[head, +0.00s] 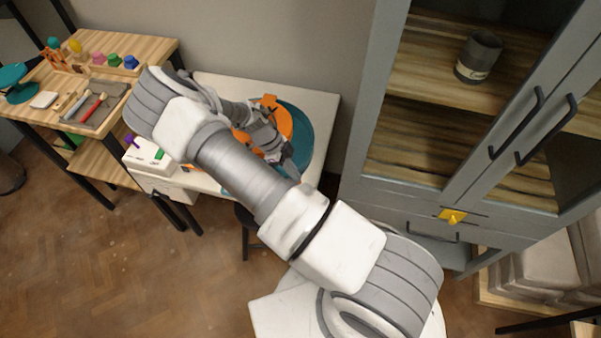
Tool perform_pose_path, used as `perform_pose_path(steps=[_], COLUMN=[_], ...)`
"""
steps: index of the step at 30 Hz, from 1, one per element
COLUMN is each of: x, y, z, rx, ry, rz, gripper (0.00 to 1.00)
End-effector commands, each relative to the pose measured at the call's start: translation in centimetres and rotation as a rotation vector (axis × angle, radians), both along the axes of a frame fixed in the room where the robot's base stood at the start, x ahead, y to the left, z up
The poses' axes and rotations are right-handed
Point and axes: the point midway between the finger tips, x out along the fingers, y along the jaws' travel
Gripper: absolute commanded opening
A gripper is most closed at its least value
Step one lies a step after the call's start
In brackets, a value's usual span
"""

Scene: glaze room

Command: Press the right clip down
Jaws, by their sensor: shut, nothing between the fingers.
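A round teal base (304,130) stands on a white table, with a round orange piece (285,122) on it. A small orange tab (269,101) sticks up at the back edge of the orange piece; I cannot tell whether it is a clip. My arm covers much of the front and left of this assembly. I cannot make out the right clip; it may be hidden behind my gripper. My gripper (291,171) is over the right front part of the teal base, fingers shut and empty. I cannot tell whether it touches anything.
The white table (323,97) is clear at its back right. A white box (150,158) with purple and green parts stands at its left. A wooden bench (152,50) with tools and colored pieces is farther left. A grey cabinet (362,120) stands close on the right.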

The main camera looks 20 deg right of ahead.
Motion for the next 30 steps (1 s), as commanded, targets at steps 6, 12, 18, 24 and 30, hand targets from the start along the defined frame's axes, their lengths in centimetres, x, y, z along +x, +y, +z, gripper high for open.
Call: perform_pose_path(steps=[6, 12, 18, 24, 30], x=[0.3, 0.3, 0.3, 0.3, 0.3], y=[0.5, 0.5, 0.5, 0.5, 0.5], z=[-0.4, -0.2, 0.7, 1.3, 1.2], rx=[-0.013, -0.011, -0.01, -0.01, -0.01], ry=[0.01, 0.01, 0.009, 0.009, 0.009], rz=[-0.002, -0.002, -0.002, -0.002, -0.002], gripper=[0.0, 0.0, 0.0, 0.0, 0.0])
